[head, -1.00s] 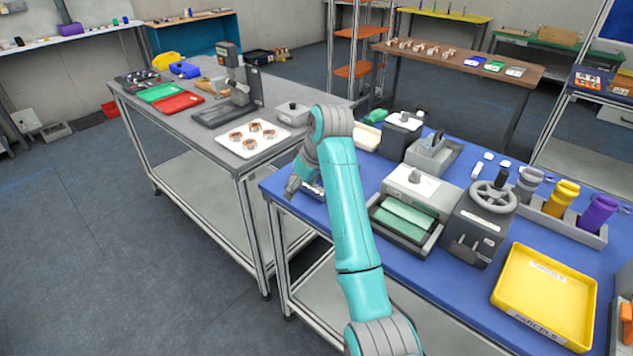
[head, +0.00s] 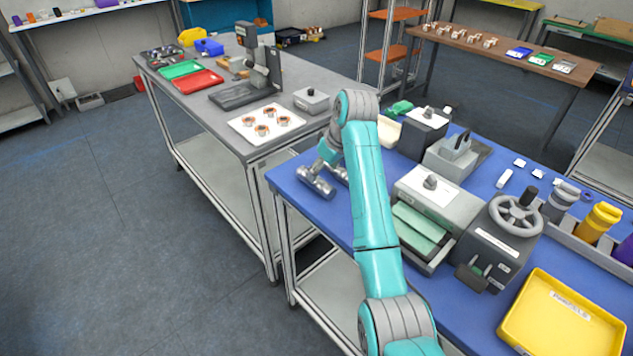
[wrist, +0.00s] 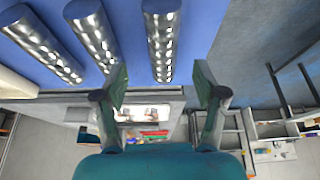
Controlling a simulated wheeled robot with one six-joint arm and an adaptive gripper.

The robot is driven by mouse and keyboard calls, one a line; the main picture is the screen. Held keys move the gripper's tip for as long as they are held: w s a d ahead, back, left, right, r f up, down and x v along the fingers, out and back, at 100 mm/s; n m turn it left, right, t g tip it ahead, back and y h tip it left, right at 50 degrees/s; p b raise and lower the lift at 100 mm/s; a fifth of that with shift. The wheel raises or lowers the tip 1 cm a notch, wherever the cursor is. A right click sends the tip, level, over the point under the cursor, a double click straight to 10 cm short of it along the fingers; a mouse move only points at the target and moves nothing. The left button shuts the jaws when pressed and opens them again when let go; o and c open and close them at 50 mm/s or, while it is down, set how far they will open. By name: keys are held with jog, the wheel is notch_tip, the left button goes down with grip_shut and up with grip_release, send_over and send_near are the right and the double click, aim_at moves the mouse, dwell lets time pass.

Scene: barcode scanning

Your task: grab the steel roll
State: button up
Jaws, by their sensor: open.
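Three shiny steel rolls lie side by side on the blue tabletop in the wrist view: a left roll (wrist: 42,45), a middle roll (wrist: 92,35) and a right roll (wrist: 162,40). In the head view two rolls show at the table's left end, a near one (head: 316,182) and another (head: 338,173) partly behind my arm. My gripper (wrist: 161,82) is open and empty, with its fingers apart on either side of the right roll's lower end in the picture. I cannot tell how far above the roll they are. In the head view my gripper (head: 326,160) is just over the rolls.
On the blue table (head: 300,205), a grey machine with green pads (head: 420,225), a handwheel machine (head: 500,240) and a yellow tray (head: 562,312) stand to the right.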

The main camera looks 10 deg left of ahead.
aim_at(316, 182)
jog(key=shift+a+x, duration=0.2)
jog(key=shift+x, duration=2.55)
jog(key=shift+s+r, duration=0.1)
jog(key=shift+c, duration=0.3)
grip_shut()
jog(key=shift+r, duration=0.15)
